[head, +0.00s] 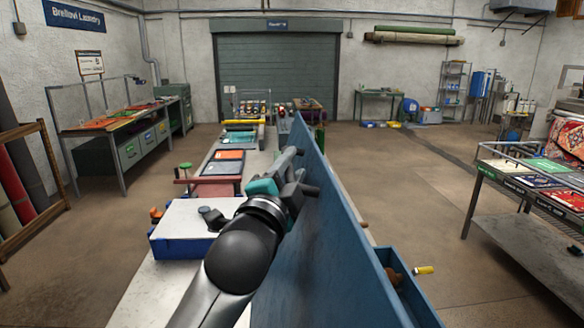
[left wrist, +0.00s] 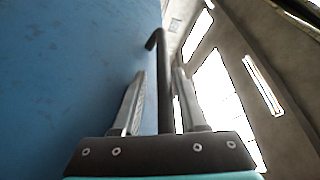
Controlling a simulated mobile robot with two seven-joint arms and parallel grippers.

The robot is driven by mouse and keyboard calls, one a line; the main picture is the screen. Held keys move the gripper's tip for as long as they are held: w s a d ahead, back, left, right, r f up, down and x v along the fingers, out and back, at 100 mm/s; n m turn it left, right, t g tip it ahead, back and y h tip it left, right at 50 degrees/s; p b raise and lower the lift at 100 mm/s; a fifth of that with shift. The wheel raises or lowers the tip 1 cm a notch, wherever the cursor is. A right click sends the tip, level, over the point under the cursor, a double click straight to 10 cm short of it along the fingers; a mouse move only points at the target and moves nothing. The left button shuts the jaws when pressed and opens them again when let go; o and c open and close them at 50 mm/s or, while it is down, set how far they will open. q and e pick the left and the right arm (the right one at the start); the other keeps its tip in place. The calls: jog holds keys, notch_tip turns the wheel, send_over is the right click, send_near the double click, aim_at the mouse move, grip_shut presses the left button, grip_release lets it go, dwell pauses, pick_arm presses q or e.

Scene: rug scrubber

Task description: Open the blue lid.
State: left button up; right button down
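The blue lid (head: 335,225) is a large flat panel standing steeply on edge at the centre of the head view, raised beside an open blue bin (head: 415,290). It also fills the left of the left wrist view (left wrist: 70,80). My left gripper (head: 297,187) is at the lid's left face. In the left wrist view, a dark hooked handle bar (left wrist: 163,75) runs between the two fingers of the left gripper (left wrist: 160,100). The fingers are apart, with a gap between the bar and the left finger. My right gripper is not in view.
A white-topped blue box (head: 185,228) stands on the long bench left of my arm, with trays (head: 228,155) farther back. A yellow-ended knob (head: 424,270) sticks out right of the bin. A metal rack (head: 520,175) stands far right; the floor between is clear.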

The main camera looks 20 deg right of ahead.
pick_arm(q)
jog(key=shift+o, duration=0.2)
jog(key=shift+s, duration=0.1)
jog(key=b+v, duration=0.2)
jog(key=v, duration=1.3)
jog(key=shift+b, duration=0.3)
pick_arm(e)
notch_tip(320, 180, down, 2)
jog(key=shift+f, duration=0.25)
pick_arm(q)
jog(key=shift+f, duration=0.1)
